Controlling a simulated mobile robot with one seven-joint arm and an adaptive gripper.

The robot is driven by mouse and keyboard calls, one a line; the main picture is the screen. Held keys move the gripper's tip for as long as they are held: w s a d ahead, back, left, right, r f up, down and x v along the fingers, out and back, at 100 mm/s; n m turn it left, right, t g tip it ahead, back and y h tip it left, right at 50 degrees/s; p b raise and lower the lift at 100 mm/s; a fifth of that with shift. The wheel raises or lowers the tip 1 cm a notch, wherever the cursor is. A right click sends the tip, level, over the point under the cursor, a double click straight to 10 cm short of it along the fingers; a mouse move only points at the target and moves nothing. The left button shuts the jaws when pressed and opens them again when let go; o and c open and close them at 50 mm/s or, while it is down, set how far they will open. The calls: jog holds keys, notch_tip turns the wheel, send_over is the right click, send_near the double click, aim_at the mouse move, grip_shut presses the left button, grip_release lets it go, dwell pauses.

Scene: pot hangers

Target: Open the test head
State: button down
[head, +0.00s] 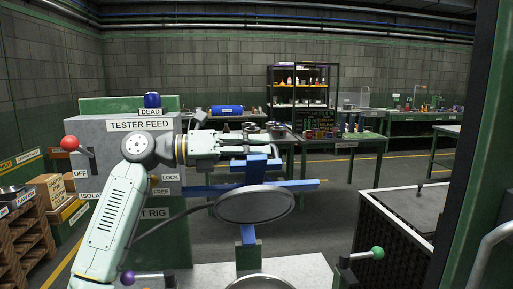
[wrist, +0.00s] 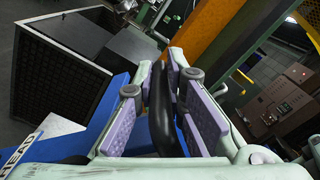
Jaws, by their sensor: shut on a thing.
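The test head is a blue cross-beam frame (head: 300,185) with a round grey plate (head: 255,204) facing me, in the middle of the head view. My gripper (head: 240,146) reaches in from the left above the frame. In the wrist view its purple pads (wrist: 165,115) are shut on a black handle (wrist: 160,110). The handle's ends are partly hidden by the fingers. A second round plate (head: 260,283) shows at the bottom edge, below the raised one.
A grey tester feed cabinet (head: 130,128) with a red-knobbed lever (head: 70,143) and blue lamp (head: 152,100) stands left. Purple-knobbed (head: 128,277) and green-knobbed (head: 377,253) levers flank the rig. A dark crate (head: 395,240) and green post (head: 470,150) stand right. Benches are behind.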

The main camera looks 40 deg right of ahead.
jog(key=c, duration=1.6)
grip_release()
jog(key=shift+s+a, duration=0.1)
jog(key=shift+c, duration=0.2)
jog(key=v, duration=0.7)
jog(key=shift+a, duration=0.2)
